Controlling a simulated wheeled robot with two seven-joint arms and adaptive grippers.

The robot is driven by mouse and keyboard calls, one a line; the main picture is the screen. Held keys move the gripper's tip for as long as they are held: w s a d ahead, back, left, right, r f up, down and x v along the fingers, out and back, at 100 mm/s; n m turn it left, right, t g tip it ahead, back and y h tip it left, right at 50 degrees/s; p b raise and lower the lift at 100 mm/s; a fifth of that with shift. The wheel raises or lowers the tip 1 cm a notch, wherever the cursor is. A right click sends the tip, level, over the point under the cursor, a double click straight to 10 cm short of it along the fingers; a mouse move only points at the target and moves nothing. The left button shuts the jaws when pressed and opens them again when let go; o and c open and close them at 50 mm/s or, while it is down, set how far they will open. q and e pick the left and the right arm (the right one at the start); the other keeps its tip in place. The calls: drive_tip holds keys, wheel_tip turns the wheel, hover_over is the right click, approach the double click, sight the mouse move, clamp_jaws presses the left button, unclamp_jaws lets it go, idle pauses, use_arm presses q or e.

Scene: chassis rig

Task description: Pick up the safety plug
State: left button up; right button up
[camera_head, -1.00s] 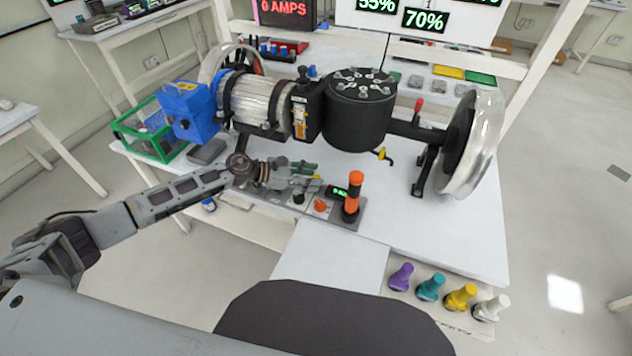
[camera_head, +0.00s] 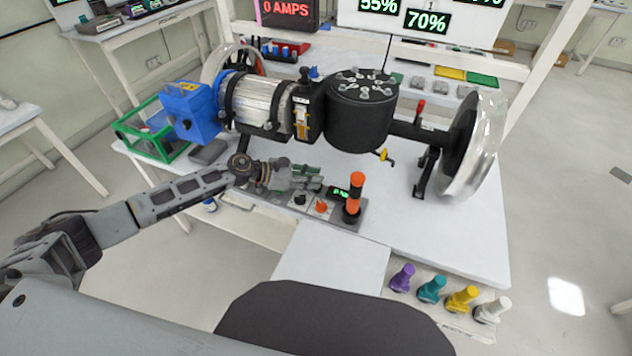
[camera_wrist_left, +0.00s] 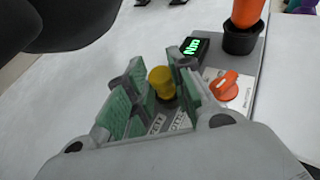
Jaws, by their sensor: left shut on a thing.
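The safety plug, a yellow knob on a dark base (camera_wrist_left: 161,82), stands between the fingers in the left wrist view. My left gripper (camera_head: 316,177) reaches over the control panel at the table's front edge. Its green-padded fingers also show in the left wrist view (camera_wrist_left: 159,70), shut on the plug, one on each side. The plug appears to be still at the panel. In the head view the fingers hide the yellow knob. My right gripper is not in view.
An orange dial (camera_wrist_left: 224,85), a green-lit display (camera_wrist_left: 194,46) and an upright orange-handled tool (camera_head: 354,195) are close beside the gripper. The motor rig (camera_head: 358,110) stands behind. Several coloured plugs (camera_head: 432,289) stand at the front right.

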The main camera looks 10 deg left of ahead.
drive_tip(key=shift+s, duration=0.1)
use_arm(q)
drive_tip(key=shift+r, duration=1.45)
drive_tip(key=shift+s+a+r, duration=0.1)
drive_tip(key=shift+s+r, duration=0.1)
drive_tip(key=shift+s, duration=0.15)
drive_tip(key=s+a+b, duration=0.1)
drive_tip(key=s+a, duration=0.2)
drive_tip(key=s, duration=1.3)
drive_tip(key=shift+s+b, duration=0.4)
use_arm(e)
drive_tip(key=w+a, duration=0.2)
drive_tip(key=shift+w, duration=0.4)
use_arm(q)
drive_tip(key=shift+a, duration=0.1)
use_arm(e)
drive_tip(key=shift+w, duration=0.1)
use_arm(q)
drive_tip(key=shift+s+r, duration=0.1)
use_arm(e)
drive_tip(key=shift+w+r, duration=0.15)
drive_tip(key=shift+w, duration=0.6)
